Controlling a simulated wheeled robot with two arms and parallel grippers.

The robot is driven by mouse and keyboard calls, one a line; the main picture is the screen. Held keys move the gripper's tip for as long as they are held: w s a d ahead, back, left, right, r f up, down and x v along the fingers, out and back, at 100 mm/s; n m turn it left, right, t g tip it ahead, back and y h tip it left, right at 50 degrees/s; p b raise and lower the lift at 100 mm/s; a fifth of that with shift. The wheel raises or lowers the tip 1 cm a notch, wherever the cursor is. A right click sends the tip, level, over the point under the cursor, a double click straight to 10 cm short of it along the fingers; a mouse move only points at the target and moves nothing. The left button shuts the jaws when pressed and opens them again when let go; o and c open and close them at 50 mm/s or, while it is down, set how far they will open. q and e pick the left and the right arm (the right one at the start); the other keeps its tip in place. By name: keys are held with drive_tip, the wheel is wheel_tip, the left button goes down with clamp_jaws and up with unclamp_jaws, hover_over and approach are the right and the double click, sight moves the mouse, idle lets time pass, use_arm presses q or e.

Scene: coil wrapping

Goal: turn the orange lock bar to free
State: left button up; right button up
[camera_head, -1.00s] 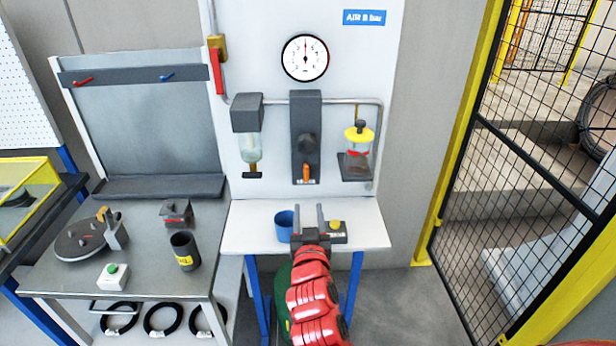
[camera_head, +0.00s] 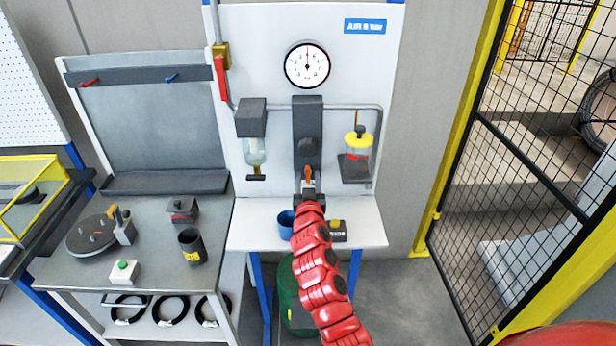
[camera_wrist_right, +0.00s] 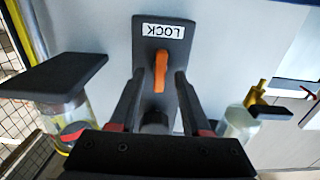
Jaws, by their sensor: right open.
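The orange lock bar (camera_head: 308,173) sits low on the dark grey regulator column (camera_head: 307,118) on the white panel. In the right wrist view the bar (camera_wrist_right: 160,71) stands nearly upright in the picture, beside a white LOCK label (camera_wrist_right: 163,31). My right gripper (camera_head: 308,184) is at the bar's height in front of the column. In the right wrist view its two fingers (camera_wrist_right: 157,88) are open, one on each side of the bar, with gaps between. I cannot tell how deep they reach. My left gripper is not in view.
A glass bowl unit (camera_head: 254,150) hangs left of the column, and a yellow-topped cup (camera_head: 356,142) is at its right. A blue cup (camera_head: 286,224) and a small box with a yellow button (camera_head: 337,230) stand on the white shelf (camera_head: 260,236) below.

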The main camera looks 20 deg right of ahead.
clamp_jaws()
drive_tip(key=shift+n+b, duration=0.3)
idle(0.4)
drive_tip(key=n+b, duration=0.1)
drive_tip(key=n, duration=0.1)
drive_tip(key=shift+a+f+n, duration=0.1)
drive_tip(key=shift+f+n, duration=0.05)
drive_tip(key=shift+n, duration=0.25)
drive_tip(key=n+b, duration=0.1)
drive_tip(key=n, duration=0.2)
drive_tip(key=shift+n+b, duration=0.3)
drive_tip(key=shift+n, duration=0.1)
drive_tip(key=shift+w+a+f+n, duration=0.1)
drive_tip(key=shift+n, duration=2.6)
drive_tip(key=shift+a+f+n, duration=0.1)
drive_tip(key=shift+n, duration=2.6)
